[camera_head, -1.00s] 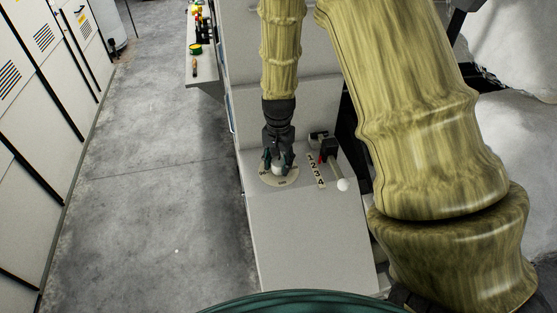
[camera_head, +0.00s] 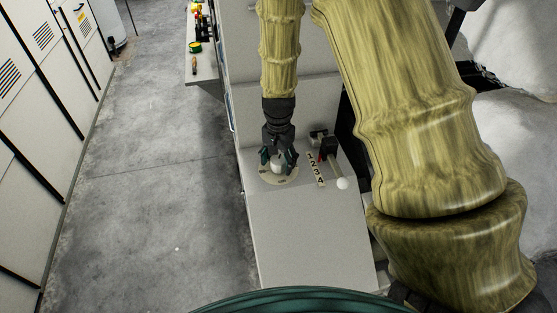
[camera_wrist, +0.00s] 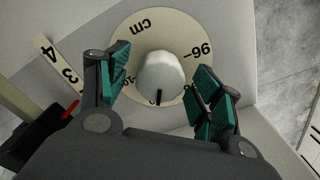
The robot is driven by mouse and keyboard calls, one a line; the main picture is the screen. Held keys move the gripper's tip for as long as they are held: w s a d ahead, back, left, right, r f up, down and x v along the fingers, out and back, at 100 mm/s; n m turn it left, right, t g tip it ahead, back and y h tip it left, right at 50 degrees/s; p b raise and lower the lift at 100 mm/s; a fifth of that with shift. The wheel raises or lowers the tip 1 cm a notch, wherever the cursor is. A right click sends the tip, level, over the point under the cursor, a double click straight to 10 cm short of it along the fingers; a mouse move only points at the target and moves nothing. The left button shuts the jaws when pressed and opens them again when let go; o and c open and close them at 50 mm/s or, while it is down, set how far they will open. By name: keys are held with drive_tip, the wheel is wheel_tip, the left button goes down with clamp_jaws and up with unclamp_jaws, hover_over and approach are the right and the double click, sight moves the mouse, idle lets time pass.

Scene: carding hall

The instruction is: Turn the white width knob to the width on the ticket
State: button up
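The white width knob (camera_wrist: 160,76) sits at the centre of a round cream dial (camera_wrist: 140,22) marked "cm" and "96"; other numbers are partly hidden by my fingers. A black pointer line on the knob points toward the bottom of the wrist view. My gripper (camera_wrist: 160,88) is open, with one teal-padded finger on each side of the knob and a visible gap to both. In the head view, my gripper (camera_head: 278,160) is over the dial (camera_head: 279,180) on the grey sloping panel. I cannot make out a ticket in either view.
Right of the dial, a plate numbered 1 to 4 (camera_head: 315,170) lies beside a lever with a white ball end (camera_head: 342,183). A red pointer shows near it. A shelf (camera_head: 205,70) with small items stands farther back. The floor at left is clear.

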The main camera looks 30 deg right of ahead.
sight(278, 160)
wheel_tip(278, 160, up, 12)
idle(0.9)
idle(0.3)
